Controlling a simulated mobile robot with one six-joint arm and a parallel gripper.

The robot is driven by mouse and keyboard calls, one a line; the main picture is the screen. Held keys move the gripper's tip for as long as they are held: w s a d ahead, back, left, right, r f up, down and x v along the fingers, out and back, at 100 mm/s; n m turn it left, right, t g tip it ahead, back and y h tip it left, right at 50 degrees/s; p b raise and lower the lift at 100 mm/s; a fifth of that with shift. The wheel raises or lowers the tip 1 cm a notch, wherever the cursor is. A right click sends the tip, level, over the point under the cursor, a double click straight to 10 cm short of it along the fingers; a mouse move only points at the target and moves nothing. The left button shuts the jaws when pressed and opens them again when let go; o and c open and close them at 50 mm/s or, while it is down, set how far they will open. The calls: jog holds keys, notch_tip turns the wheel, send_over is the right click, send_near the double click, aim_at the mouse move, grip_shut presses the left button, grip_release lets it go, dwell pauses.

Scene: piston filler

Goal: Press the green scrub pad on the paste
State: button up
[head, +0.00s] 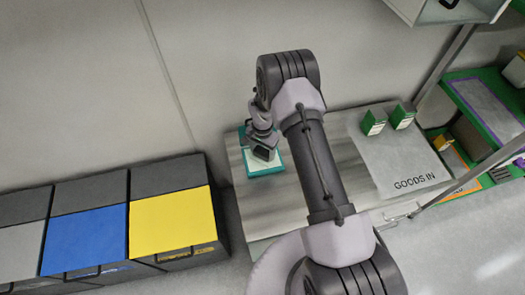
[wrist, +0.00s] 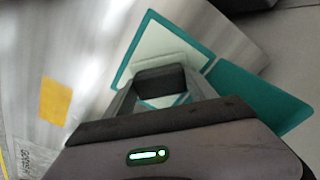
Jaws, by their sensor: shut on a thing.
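My gripper (head: 265,152) is at the left part of the table, low over a white, teal-edged panel (head: 257,169). In the wrist view its grey fingers are shut on a dark block (wrist: 160,80). The block's underside is hidden, so I cannot tell whether it is the scrub pad or touches the panel. The panel also shows in the wrist view (wrist: 162,43), with a flat teal piece (wrist: 265,102) beside it. I cannot make out any paste or a separate green scrub pad.
Two green-and-white boxes (head: 373,122) (head: 402,116) stand on the grey GOODS IN area (head: 400,160) at right. Bins with grey, blue and yellow fronts (head: 173,222) stand at left. A green-edged shelf (head: 480,105) is at far right. A yellow square (wrist: 55,100) lies on the table.

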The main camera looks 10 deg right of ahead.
aim_at(263, 151)
jog(key=shift+r+p, duration=1.9)
jog(key=shift+r, duration=1.65)
jog(key=shift+f, duration=0.1)
